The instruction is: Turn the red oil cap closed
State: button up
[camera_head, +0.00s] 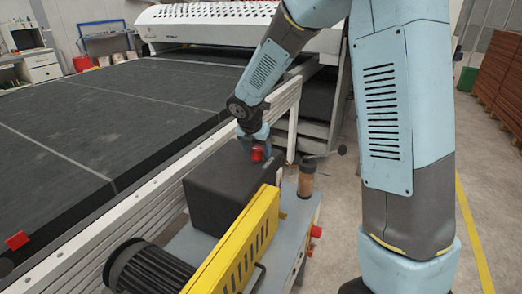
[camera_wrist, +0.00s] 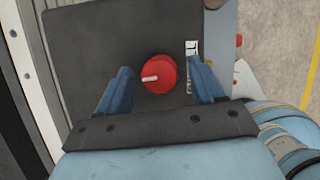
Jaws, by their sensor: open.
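The red oil cap (camera_wrist: 159,74) sits on top of the dark box-shaped housing (camera_wrist: 75,60), with a pale raised bar pointing left from its middle. In the head view the cap (camera_head: 257,154) shows as a small red spot at the housing's far right part. My gripper (camera_wrist: 164,78) is open, with its blue fingers to the left and right of the cap. Gaps show between the cap and both fingers. In the head view my gripper (camera_head: 252,146) is right at the cap and partly hides it. I cannot tell the fingers' exact height against the cap.
A yellow guard (camera_head: 235,245) and a ribbed black motor (camera_head: 150,268) stand in front of the housing. A brown cylinder (camera_head: 306,180) with a lever stands to its right. The conveyor's metal side rail (camera_head: 150,195) runs along the left. A white label (camera_wrist: 191,48) lies beside the cap.

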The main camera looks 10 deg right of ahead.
jog(key=shift+w+d+f, duration=0.1)
jog(key=shift+w+f, duration=0.05)
jog(key=shift+f, duration=0.35)
jog(key=shift+c, duration=0.5)
jog(key=c, duration=0.9)
jog(key=shift+d, duration=0.5)
jog(key=shift+a, duration=0.25)
jog(key=shift+c, duration=0.3)
jog(key=shift+a, duration=0.15)
